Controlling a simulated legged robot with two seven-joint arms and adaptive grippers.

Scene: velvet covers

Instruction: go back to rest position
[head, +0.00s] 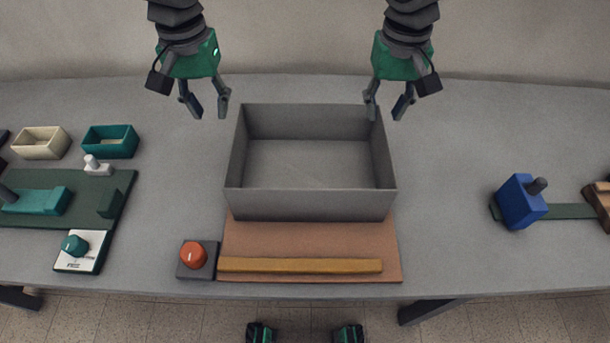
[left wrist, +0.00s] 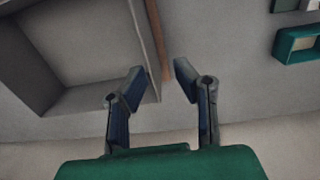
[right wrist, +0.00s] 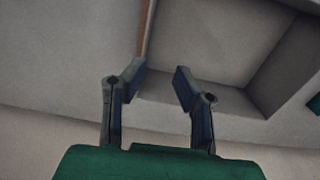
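My left gripper (head: 209,114) hangs above the far part of the table, just left of the grey box. Its fingers are apart with nothing between them, as the left wrist view (left wrist: 160,82) also shows. My right gripper (head: 384,116) hangs near the far right corner of the grey box. Its fingers are apart and empty, as in the right wrist view (right wrist: 160,82). The open grey box (head: 310,204) stands in the middle of the table and its visible inside is empty.
An orange-brown mat (head: 310,240) with a yellow bar (head: 300,265) lies in front of the box. A red knob (head: 193,254) sits beside it. At left are a green board (head: 70,185), a cream tray (head: 40,152) and a teal tray (head: 110,154). A blue block (head: 520,204) stands at right.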

